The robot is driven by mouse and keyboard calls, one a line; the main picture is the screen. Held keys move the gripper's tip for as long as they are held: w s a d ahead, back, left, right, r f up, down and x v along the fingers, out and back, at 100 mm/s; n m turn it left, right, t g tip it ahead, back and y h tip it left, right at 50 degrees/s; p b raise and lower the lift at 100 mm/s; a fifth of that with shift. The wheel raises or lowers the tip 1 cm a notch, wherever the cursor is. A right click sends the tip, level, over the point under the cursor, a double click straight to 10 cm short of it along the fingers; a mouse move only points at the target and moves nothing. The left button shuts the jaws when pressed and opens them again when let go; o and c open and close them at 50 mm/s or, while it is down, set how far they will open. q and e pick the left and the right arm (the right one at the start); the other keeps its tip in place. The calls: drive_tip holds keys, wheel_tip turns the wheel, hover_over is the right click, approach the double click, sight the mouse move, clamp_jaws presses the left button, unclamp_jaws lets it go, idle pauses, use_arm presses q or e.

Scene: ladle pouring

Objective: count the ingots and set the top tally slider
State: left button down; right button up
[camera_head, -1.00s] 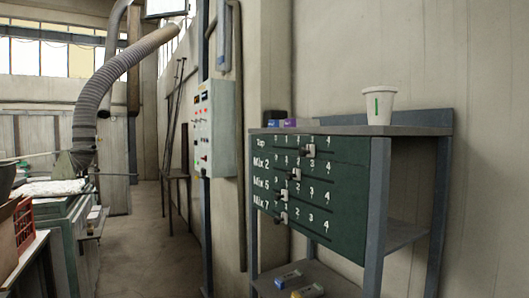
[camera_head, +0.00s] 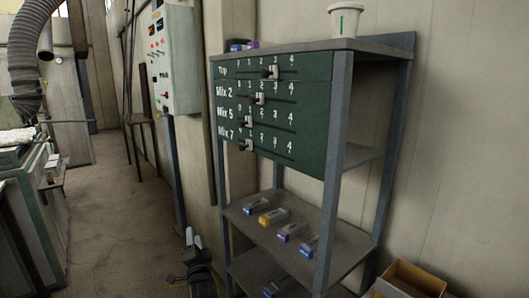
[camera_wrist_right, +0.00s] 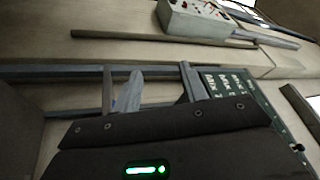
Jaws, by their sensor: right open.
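The green tally board (camera_head: 262,108) hangs on the front of a grey shelf rack, with rows marked Top, Mix 2, Mix 5 and Mix 7. The top slider (camera_head: 270,73) sits near the 3 of its row. Several grey ingots with coloured ends lie on the middle shelf: blue (camera_head: 255,206), yellow (camera_head: 273,216), purple (camera_head: 292,232) and another blue (camera_head: 309,246). A blue-ended one (camera_head: 278,287) lies on the lower shelf. Blue (camera_head: 236,47) and purple (camera_head: 252,44) ends show on top. My right gripper (camera_head: 194,238) is open and empty, low left of the rack. My left gripper is out of view.
A white cup (camera_head: 345,20) stands on the rack's top. An open cardboard box (camera_head: 408,280) sits at the lower right. A control box (camera_head: 170,60) is on the wall to the left. The floor (camera_head: 115,200) left of the rack is clear.

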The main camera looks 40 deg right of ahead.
sight(263, 74)
drive_tip(key=s+d+r+m+h+b, duration=0.15)
drive_tip(key=r+m+h, duration=0.4)
drive_tip(key=r, duration=0.55)
drive_tip(key=d+r+m+h+p, duration=0.15)
drive_tip(key=r+m+h, duration=0.35)
drive_tip(key=r, duration=0.7)
drive_tip(key=s+d+r+m+g+h+b, duration=0.1)
drive_tip(key=s+d+r+m+g+h, duration=0.35)
drive_tip(key=r+m+g, duration=0.75)
drive_tip(key=s+d+r+m+g+h+b, duration=0.15)
drive_tip(key=s+r+m+g+h, duration=0.35)
drive_tip(key=s+r+m+g, duration=0.75)
drive_tip(key=d+r+t+p, duration=0.1)
drive_tip(key=d, duration=0.1)
drive_tip(key=w+d+r+m+t+p, duration=0.1)
drive_tip(key=d+r+p, duration=0.1)
drive_tip(key=w+d+r+m+t+p, duration=0.1)
drive_tip(key=d+t+p, duration=0.1)
drive_tip(key=d, duration=0.1)
drive_tip(key=shift+d+r, duration=0.1)
drive_tip(key=shift+r, duration=0.3)
drive_tip(key=shift+d+r, duration=0.25)
drive_tip(key=shift+d, duration=0.15)
clamp_jaws()
